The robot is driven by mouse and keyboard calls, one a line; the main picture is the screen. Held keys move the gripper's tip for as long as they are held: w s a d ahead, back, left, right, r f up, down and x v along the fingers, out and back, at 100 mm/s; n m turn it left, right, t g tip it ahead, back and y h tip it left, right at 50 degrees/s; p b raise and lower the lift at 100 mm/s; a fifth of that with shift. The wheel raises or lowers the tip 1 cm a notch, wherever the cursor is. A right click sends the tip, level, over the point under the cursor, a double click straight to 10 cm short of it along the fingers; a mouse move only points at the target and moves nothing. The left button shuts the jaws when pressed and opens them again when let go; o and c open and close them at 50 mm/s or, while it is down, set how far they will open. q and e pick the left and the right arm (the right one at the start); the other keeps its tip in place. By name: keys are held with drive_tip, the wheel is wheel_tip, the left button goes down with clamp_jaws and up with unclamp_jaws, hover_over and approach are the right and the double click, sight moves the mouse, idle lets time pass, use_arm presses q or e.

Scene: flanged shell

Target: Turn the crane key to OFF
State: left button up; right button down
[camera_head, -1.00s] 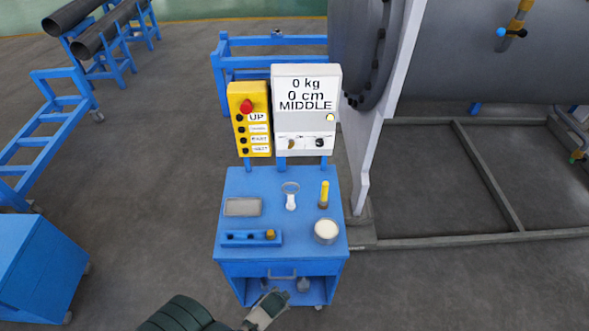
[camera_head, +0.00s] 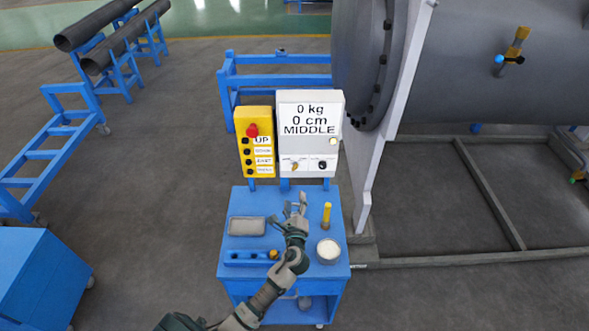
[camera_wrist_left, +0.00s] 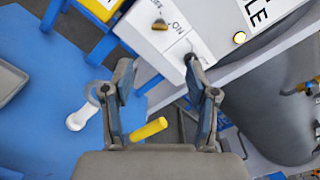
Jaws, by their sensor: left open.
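The white control panel (camera_head: 309,112) reads "0 kg, 0 cm, MIDDLE". Two small switches sit on its lower strip: a yellowish one (camera_head: 295,164) on the left and a black one (camera_head: 322,164) on the right. I cannot tell which is the crane key, and the lettering beside them is too small to read here. In the left wrist view the yellowish switch (camera_wrist_left: 160,24) and the black switch (camera_wrist_left: 190,58) show beyond the fingers. My left gripper (camera_head: 295,206) is open and empty above the blue cart, short of the panel; it also shows in the left wrist view (camera_wrist_left: 160,82). My right gripper is not visible.
A yellow button box (camera_head: 254,142) with a red button stands left of the panel. The blue cart top (camera_head: 236,204) carries a grey tray (camera_head: 247,226), a yellow-handled tool (camera_head: 326,215) and a round white-topped container (camera_head: 328,250). A grey flanged shell (camera_head: 450,70) stands at right.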

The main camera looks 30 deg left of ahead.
use_arm(q)
approach(295, 169)
drive_tip(key=x, duration=0.7)
drive_tip(key=p+x, duration=0.1)
drive_tip(key=x, duration=0.1)
drive_tip(key=shift+a+f, duration=0.1)
drive_tip(key=shift+f, duration=0.15)
drive_tip(key=shift+w+a, duration=0.35)
drive_tip(key=shift+w, duration=0.2)
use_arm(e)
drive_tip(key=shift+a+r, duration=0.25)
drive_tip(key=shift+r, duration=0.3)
use_arm(q)
clamp_jaws()
